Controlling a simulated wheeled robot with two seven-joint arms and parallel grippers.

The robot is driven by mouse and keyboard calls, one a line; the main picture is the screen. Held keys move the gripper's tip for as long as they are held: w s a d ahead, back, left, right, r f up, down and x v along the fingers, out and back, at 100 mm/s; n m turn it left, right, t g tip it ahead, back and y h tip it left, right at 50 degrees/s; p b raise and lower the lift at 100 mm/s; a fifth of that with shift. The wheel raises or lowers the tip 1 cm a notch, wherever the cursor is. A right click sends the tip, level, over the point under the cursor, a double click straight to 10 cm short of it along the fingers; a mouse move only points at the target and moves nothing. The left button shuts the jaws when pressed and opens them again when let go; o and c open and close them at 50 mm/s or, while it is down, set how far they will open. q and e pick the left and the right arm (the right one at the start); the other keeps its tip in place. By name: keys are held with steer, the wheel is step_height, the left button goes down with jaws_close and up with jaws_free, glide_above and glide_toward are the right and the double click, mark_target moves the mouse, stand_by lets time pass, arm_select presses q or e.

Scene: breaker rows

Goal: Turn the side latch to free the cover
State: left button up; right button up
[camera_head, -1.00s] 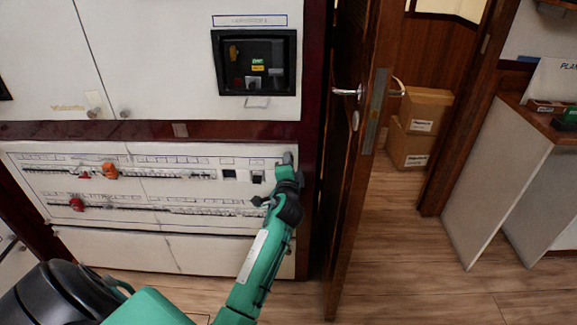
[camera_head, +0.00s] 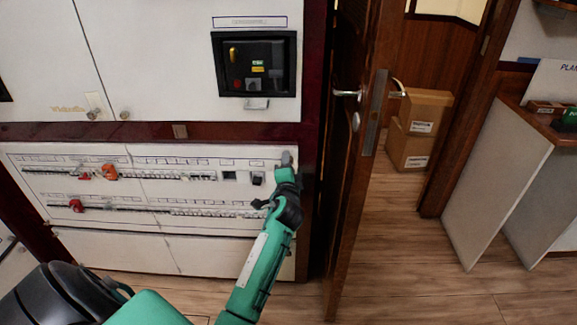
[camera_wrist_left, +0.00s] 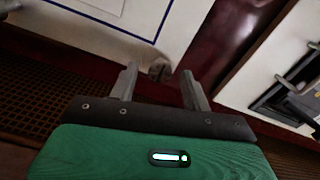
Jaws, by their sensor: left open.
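The cover is the white lower panel (camera_head: 150,243) with two breaker rows, flat on the cabinet front. The side latch (camera_wrist_left: 160,69) is a small grey-brown piece at the panel's edge, beside the dark red frame. In the wrist view it sits just beyond and between the fingertips of my left gripper (camera_wrist_left: 158,76), which is open. I cannot tell whether a finger touches it. In the head view my left gripper (camera_head: 287,166) is at the panel's upper right corner, and it and my wrist hide most of the latch there. My right gripper is not in view.
A wooden door (camera_head: 350,150) stands open just right of the panel, its handle (camera_head: 347,94) sticking out. Cardboard boxes (camera_head: 420,125) stand behind the doorway. A white-sided desk (camera_head: 500,190) is at the right.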

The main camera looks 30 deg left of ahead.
arm_select(q)
steer(key=v, duration=1.3)
steer(key=shift+s, duration=0.2)
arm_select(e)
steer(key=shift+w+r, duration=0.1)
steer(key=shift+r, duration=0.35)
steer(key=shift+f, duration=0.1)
arm_select(q)
steer(key=shift+d+f, duration=0.1)
